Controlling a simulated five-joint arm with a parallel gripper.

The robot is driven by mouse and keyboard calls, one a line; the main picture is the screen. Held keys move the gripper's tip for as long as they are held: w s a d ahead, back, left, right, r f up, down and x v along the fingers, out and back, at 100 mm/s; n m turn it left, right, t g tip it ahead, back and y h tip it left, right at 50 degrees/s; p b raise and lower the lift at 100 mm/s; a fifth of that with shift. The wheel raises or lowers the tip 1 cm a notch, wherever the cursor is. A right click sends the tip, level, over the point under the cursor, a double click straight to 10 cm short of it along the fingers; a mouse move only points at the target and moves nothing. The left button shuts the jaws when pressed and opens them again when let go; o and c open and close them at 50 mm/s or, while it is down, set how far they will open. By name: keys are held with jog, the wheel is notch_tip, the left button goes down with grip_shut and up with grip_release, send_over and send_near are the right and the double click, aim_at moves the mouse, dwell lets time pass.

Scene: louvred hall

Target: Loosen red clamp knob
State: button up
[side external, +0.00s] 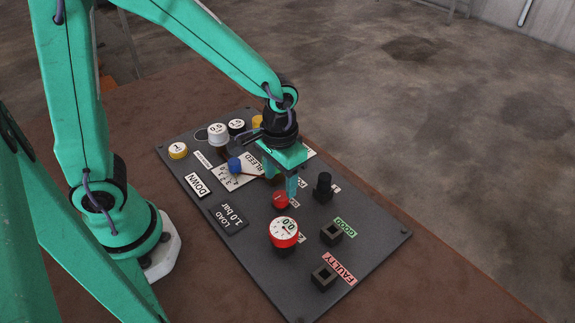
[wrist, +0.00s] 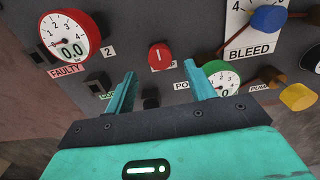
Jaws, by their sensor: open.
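The red clamp knob (side external: 281,201) sits on the dark panel, just beyond my fingers in the side view. In the wrist view the red knob (wrist: 160,56) is round with a short white upright mark, and it shows between my two fingertips, a little ahead of them. My gripper (wrist: 160,70) is open and empty, one teal finger on each side of the knob in the picture. In the side view my gripper (side external: 290,187) points down close above the knob; I cannot tell whether it touches. Part of the knob's label is hidden.
A red-rimmed gauge (side external: 283,231) reading 0.0 stands close to the knob. A green-rimmed gauge (wrist: 221,79) is beside my right finger. A blue bleed knob (side external: 235,165), a black knob (side external: 323,186) and two square sockets, GOOD (side external: 331,233) and FAULTY (side external: 323,277), are on the panel (side external: 375,240).

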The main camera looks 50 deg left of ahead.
aim_at(281, 196)
jog(key=shift+f, duration=2.5)
jog(key=shift+f, duration=0.1)
jog(key=shift+f, duration=0.75)
grip_shut()
